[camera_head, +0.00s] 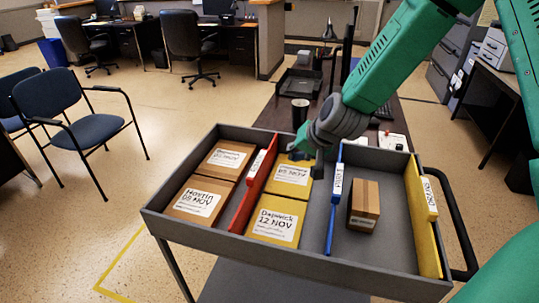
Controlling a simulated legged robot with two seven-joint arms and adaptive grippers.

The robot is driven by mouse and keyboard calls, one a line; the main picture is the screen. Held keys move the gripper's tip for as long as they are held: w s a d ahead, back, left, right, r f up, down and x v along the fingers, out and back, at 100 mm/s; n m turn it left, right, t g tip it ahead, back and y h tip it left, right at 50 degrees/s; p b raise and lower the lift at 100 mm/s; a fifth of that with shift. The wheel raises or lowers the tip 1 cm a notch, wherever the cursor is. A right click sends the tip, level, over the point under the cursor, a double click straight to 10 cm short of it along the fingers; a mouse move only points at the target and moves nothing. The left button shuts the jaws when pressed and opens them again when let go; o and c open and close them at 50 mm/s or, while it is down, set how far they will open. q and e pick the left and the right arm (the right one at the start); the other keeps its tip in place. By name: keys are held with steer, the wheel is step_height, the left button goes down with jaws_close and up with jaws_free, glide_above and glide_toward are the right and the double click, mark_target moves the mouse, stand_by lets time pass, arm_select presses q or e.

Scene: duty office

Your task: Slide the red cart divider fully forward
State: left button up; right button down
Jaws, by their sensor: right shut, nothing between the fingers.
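The red divider (252,187) stands upright in the grey cart tray (205,237), running from the far wall towards the near wall, with a white label on its far part. My right gripper (301,150) is shut and empty. It is over the far end of the yellow boxes, to the right of the red divider and left of the blue divider. A gap shows between it and the red divider, though the depth is hard to judge. My left gripper is out of view.
Brown boxes (198,201) lie left of the red divider, yellow boxes (277,220) right of it. A blue divider (333,210), a small brown box (364,204) and a yellow divider (423,225) are further right. A desk with a dark cup (300,111) stands behind the cart.

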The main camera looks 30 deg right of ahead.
steer(key=w+a+f, duration=0.3)
steer(key=w+f, duration=0.4)
steer(key=w, duration=0.2)
steer(key=shift+f, duration=0.4)
steer(key=w+a, duration=0.4)
steer(key=w, duration=0.1)
steer(key=shift+w+a+p, duration=0.2)
steer(key=shift+p, duration=0.15)
steer(key=shift+d, duration=0.1)
